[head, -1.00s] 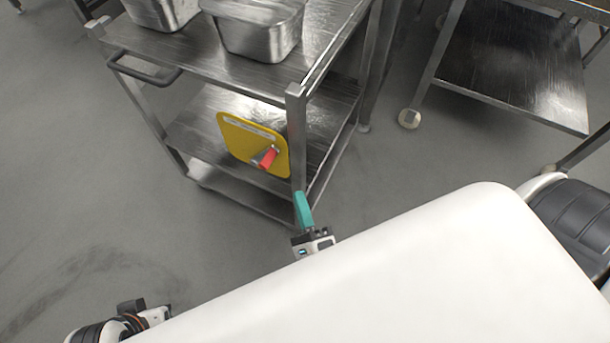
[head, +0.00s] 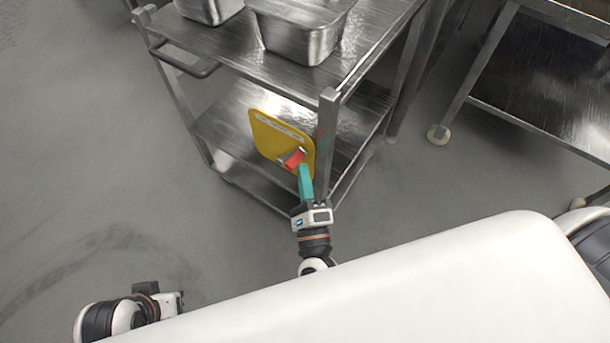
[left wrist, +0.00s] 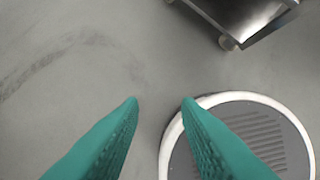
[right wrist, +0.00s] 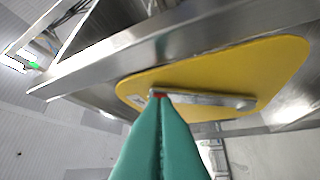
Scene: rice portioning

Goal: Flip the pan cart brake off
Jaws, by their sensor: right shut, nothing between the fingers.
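The pan cart (head: 330,110) is a steel cart with a yellow plate (head: 268,137) on its lower front. A lever with a red handle (head: 296,157) is mounted on the plate. My right gripper (head: 304,168) is shut and empty, its teal fingertips at or just beside the red handle. In the right wrist view the closed fingertips (right wrist: 160,98) overlap the red end of the grey lever (right wrist: 205,98), which lies across the yellow plate (right wrist: 270,70); I cannot tell whether they touch. My left gripper (left wrist: 160,100) is open and empty above the floor, away from the cart.
Steel pans (head: 300,30) stand on the cart's top shelf. A push handle (head: 183,62) sticks out at its left. Another steel table (head: 540,100) with wheels stands at the right. The grey floor (head: 90,130) at the left is clear.

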